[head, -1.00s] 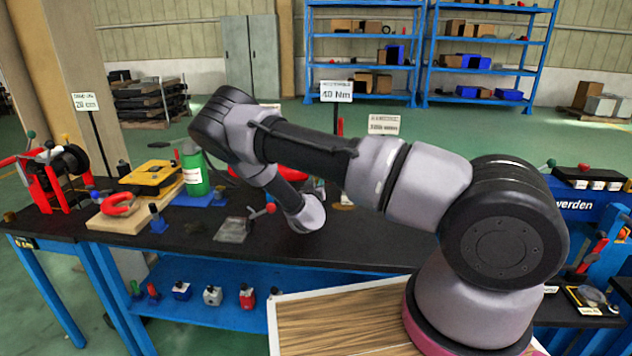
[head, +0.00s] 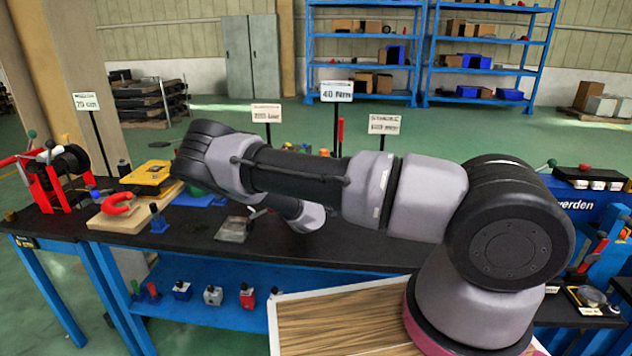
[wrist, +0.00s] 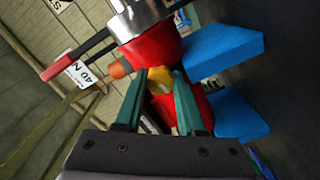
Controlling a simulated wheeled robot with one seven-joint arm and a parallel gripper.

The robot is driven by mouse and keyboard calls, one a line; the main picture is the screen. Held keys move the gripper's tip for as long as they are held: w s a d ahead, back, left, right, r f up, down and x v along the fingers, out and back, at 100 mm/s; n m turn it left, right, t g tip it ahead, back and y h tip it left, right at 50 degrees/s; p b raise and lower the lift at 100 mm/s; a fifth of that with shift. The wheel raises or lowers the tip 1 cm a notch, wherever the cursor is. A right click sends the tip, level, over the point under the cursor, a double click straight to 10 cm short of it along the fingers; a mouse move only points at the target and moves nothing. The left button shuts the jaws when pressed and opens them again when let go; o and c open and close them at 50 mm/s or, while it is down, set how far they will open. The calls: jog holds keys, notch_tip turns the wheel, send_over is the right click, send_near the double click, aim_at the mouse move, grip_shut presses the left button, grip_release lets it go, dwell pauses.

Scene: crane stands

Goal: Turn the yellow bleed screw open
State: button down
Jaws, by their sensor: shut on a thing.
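In the wrist view my gripper (wrist: 160,100) has its two green fingers on either side of the yellow bleed screw (wrist: 158,82) and is shut on it. The screw sits against a red body (wrist: 155,50) with a bright metal collar (wrist: 137,15) at the top of the picture. The view is strongly tilted. How far the screw is turned cannot be told. In the head view my own arm hides the gripper and the screw.
A blue block (wrist: 225,48) stands close beside the red body. An orange-tipped lever (wrist: 118,69) is near the left finger.

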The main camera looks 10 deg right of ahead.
jog(key=shift+f+n, duration=0.1)
jog(key=shift+n, duration=0.2)
jog(key=c, duration=0.5)
grip_release()
jog(key=shift+s, duration=0.1)
